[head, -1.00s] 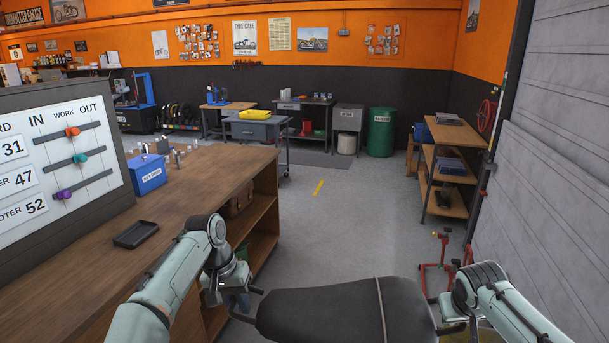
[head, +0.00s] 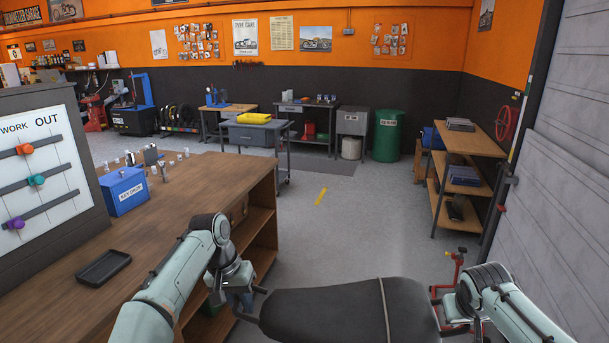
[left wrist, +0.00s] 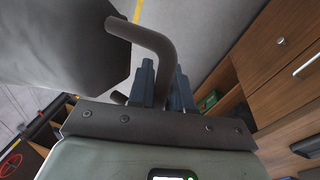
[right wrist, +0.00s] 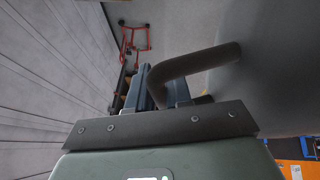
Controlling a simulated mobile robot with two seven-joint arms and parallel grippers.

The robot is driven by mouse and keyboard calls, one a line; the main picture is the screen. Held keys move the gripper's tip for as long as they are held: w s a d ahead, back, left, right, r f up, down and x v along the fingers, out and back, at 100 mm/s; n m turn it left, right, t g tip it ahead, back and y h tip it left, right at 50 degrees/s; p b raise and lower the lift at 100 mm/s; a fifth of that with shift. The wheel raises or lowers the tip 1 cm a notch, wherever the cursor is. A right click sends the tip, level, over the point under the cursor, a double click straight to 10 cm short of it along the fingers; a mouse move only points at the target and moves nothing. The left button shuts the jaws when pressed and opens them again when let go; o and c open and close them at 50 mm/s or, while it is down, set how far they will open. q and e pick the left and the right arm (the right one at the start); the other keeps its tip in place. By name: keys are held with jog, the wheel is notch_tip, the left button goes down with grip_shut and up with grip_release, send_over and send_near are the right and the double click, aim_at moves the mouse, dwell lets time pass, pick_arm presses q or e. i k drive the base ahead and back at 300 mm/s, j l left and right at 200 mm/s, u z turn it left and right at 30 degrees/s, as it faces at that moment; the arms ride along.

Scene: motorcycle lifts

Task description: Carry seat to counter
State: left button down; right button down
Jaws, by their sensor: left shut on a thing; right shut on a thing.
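The seat (head: 350,312) is a long dark padded seat with a seam strip across it and a bent bar handle at each end. It hangs level in front of me, low in the head view. My left gripper (head: 243,298) is shut on its left handle, which also shows in the left wrist view (left wrist: 158,45). My right gripper is shut on the other handle (right wrist: 205,60), as the right wrist view shows; its jaws (right wrist: 158,88) close around the bar. The wooden counter (head: 170,235) stands at the left, beside my left arm.
On the counter are a black tray (head: 103,267), a blue key-drop box (head: 123,191) and a board with sliders (head: 40,175). A red stand (head: 455,272) and a shelf unit (head: 465,185) stand at the right, near a grey shutter wall. The floor ahead is clear.

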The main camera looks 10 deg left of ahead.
aim_at(204, 192)
jog(key=i+l, duration=0.1)
jog(key=i, duration=3.75)
jog(key=i+j+u, duration=0.1)
jog(key=u, duration=2.25)
